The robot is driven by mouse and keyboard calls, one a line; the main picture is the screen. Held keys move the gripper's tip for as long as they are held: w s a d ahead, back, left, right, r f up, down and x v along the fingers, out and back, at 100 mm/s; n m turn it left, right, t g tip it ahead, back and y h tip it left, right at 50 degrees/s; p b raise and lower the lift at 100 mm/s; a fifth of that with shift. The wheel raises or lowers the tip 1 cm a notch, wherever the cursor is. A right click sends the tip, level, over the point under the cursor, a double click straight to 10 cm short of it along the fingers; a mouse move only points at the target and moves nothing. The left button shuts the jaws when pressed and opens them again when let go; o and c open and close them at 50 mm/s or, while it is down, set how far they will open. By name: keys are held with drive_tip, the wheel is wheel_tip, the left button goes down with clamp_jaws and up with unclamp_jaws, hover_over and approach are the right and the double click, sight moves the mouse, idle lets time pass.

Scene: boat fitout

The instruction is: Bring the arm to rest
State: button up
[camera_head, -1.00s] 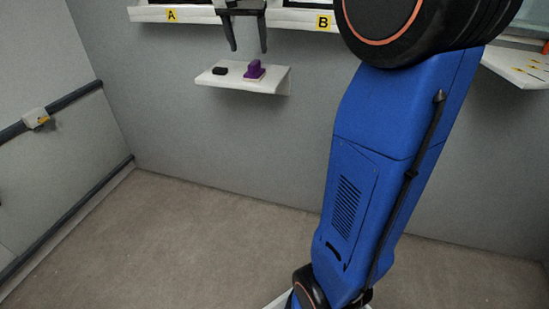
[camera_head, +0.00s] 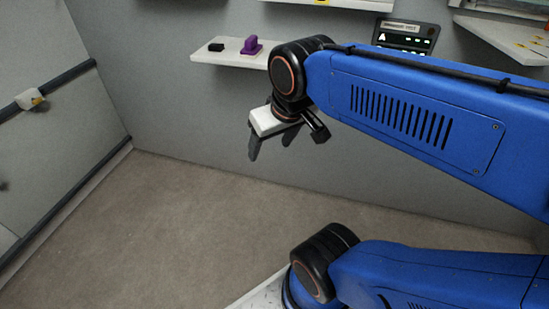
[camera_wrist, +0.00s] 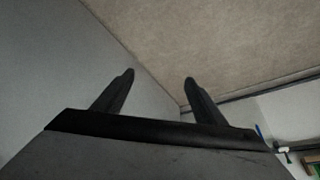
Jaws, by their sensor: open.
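My gripper (camera_head: 271,147) hangs in front of the grey wall, below the small white shelf and above the floor. Its two dark fingers point down and are apart, with nothing between them. In the wrist view my gripper (camera_wrist: 160,76) also shows two spread fingers with only wall and floor beyond. My blue arm is folded, with its upper link reaching in from the right. It hides part of the wall and the shelf's right end.
A white shelf (camera_head: 222,60) holds a black block (camera_head: 216,47) and a purple piece (camera_head: 251,46). A dark panel with lit displays (camera_head: 404,38) is at the back. Another white shelf (camera_head: 500,38) is at right. Rails (camera_head: 65,194) run along the left wall. The carpet floor (camera_head: 170,220) is clear.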

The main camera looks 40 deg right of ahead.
drive_tip(key=s+f, duration=0.2)
drive_tip(key=shift+s+a+f+n, duration=0.15)
drive_tip(key=shift+a+f+n, duration=0.15)
drive_tip(key=shift+o, duration=0.5)
idle(0.7)
wheel_tip(320, 180, up, 27)
drive_tip(key=n+g+h, duration=0.1)
drive_tip(key=n+h, duration=0.4)
drive_tip(key=n, duration=2.1)
hover_over(250, 38)
drive_tip(key=s+a, duration=0.5)
drive_tip(key=a, duration=0.1)
drive_tip(key=x, duration=1.1)
drive_tip(key=a+x, duration=0.1)
drive_tip(key=x, duration=0.5)
drive_tip(key=shift+d+f, duration=0.1)
drive_tip(key=shift+f, duration=0.15)
drive_tip(key=c, duration=1.3)
